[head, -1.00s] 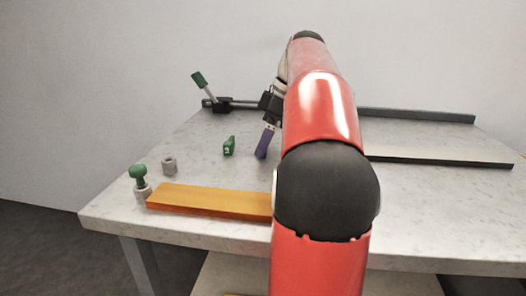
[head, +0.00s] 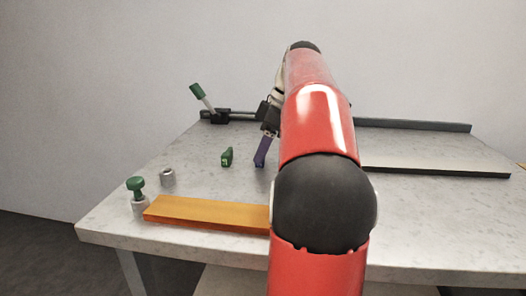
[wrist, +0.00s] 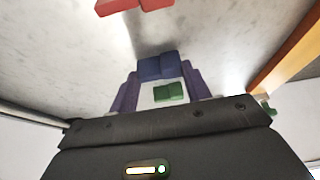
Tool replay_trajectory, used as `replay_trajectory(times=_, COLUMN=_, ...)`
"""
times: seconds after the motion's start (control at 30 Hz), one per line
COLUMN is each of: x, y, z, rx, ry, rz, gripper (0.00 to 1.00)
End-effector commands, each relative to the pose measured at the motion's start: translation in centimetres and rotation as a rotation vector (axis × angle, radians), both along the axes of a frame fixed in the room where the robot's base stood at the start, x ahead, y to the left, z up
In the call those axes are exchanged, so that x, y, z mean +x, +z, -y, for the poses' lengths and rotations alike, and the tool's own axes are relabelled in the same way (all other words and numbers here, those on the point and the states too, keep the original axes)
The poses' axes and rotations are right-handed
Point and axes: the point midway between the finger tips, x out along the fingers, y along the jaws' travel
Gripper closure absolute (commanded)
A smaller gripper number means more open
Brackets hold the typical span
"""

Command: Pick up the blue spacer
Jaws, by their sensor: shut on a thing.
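The blue spacer (wrist: 157,68) is a small dark blue block in the wrist view. It sits between the tips of my gripper's two purple fingers. My gripper (wrist: 156,80) is shut on it. In the head view my gripper (head: 259,164) points down over the worktop behind my red arm, and I cannot make out the spacer there. I cannot tell whether the spacer touches the worktop or hangs just above it.
A green block (head: 227,157) stands left of my gripper on the worktop (head: 205,182). An orange board (head: 205,213), a grey nut (head: 167,177) and a green knob (head: 136,186) lie nearer. A green-handled lever (head: 203,98) stands at the back.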

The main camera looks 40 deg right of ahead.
Motion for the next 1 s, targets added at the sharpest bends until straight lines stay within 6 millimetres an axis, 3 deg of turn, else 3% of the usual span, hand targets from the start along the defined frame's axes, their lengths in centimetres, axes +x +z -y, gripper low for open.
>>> replay_trajectory(times=0.5, x=0.2, y=8.0, z=0.1, rx=-0.002, ry=0.002, rz=0.001, gripper=0.73)
replay_trajectory(times=0.73, x=0.1, y=9.4, z=0.0, rx=-0.001, ry=0.001, rz=0.001, gripper=0.73)
replay_trajectory(times=1.0, x=0.0, y=9.6, z=0.0, rx=0.000, ry=-0.001, rz=0.000, gripper=0.73)
